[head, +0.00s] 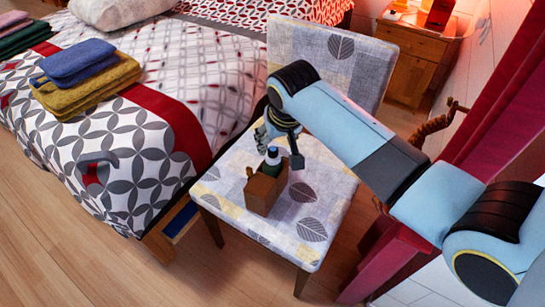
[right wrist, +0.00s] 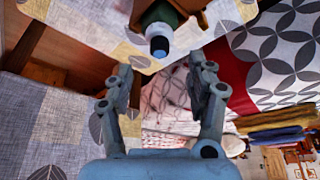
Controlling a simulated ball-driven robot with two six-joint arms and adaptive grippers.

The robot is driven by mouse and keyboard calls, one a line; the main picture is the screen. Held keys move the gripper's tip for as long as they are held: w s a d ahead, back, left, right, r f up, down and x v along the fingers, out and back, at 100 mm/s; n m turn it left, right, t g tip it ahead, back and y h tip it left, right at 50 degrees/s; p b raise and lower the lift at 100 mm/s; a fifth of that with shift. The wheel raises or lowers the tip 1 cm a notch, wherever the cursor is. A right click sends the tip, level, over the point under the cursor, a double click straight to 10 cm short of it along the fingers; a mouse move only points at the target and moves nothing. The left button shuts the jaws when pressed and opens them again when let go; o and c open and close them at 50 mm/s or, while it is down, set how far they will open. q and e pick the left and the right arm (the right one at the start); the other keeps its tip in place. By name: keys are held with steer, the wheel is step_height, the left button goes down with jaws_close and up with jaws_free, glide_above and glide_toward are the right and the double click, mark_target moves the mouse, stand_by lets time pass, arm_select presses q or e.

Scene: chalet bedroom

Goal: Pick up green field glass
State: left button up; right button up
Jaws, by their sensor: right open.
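A green item with a pale collar and a dark round end, which I take as the green field glass (head: 271,167), stands in a small brown wooden box (head: 262,193) on the chair seat. Its lower part is hidden by the box. In the right wrist view the field glass (right wrist: 160,31) shows at the top centre, beyond the fingertips. My right gripper (head: 280,143) is open and empty, just above and behind the field glass in the head view. In the right wrist view its two fingers (right wrist: 160,78) are spread wide apart. My left gripper is not in view.
The patterned chair seat (head: 318,187) has bare room around the box; its backrest (head: 330,60) rises behind my right arm. A bed (head: 130,150) with folded towels (head: 85,84) is at left. A wooden nightstand (head: 413,64) and red curtain (head: 500,100) are at right.

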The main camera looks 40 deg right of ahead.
mark_target(274, 150)
steer(key=shift+x, duration=1)
steer(key=b+x, duration=0.2)
steer(key=x, duration=0.2)
steer(key=shift+w+d+f, duration=0.1)
steer(key=shift+w+f, duration=0.05)
steer(key=shift+f, duration=0.15)
steer(key=shift+w+f, duration=0.1)
steer(key=shift+f, duration=0.1)
steer(key=shift+c, duration=2.7)
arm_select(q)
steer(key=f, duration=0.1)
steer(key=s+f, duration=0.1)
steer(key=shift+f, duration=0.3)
arm_select(e)
jaws_close()
steer(key=shift+r, duration=0.1)
